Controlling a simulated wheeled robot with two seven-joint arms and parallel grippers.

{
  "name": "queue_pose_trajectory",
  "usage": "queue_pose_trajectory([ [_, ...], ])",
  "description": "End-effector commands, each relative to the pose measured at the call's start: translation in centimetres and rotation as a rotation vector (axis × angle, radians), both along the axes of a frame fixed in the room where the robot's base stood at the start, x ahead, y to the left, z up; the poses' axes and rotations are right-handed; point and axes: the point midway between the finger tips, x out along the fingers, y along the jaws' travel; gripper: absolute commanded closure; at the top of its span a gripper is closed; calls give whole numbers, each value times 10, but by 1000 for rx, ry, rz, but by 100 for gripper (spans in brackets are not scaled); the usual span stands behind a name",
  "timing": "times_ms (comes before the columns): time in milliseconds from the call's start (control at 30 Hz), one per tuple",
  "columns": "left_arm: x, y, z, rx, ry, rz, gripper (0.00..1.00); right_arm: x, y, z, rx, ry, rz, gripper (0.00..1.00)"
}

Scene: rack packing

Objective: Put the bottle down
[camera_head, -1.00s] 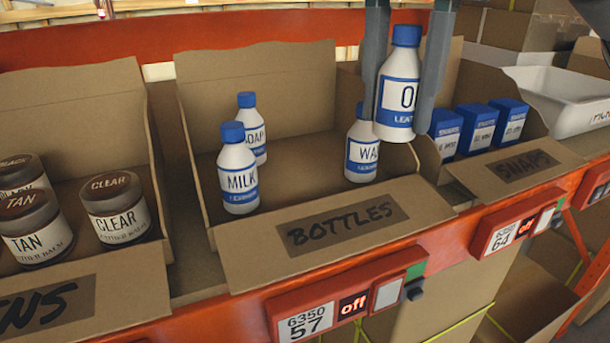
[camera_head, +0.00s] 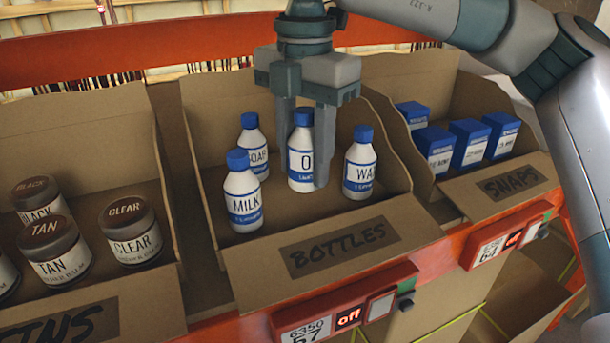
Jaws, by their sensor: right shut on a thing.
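The bottle (camera_head: 300,162), white with a blue cap and a label starting with "O", stands upright inside the cardboard box marked BOTTLES (camera_head: 232,270). My right gripper (camera_head: 304,150) comes down from above and is shut on this bottle, one finger on each side. The bottle's base is low in the box, but I cannot tell whether it touches the floor. A MILK bottle (camera_head: 243,200) and a SOAP bottle (camera_head: 253,150) stand to its left. A WAX-type bottle (camera_head: 360,170) stands close to its right. My left gripper is not in view.
A box of brown-lidded tins (camera_head: 130,235) is on the left. A box marked SNAPS (camera_head: 530,203) with several blue cartons (camera_head: 468,140) is on the right. An orange shelf rail (camera_head: 450,250) with label displays runs along the front.

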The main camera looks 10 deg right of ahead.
Motion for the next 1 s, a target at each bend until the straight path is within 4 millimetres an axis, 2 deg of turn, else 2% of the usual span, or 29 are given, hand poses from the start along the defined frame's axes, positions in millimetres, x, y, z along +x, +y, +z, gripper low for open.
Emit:
queue_pose_trajectory([
  [233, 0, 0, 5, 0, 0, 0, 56, 0, -1, -3, -1, 2, 0, 88],
  [533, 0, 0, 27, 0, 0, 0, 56, -1, -1, -33, -1, 3, 1, 88],
  [1000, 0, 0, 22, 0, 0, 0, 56, 0, 0, -43, -1, 1, 0, 88],
])
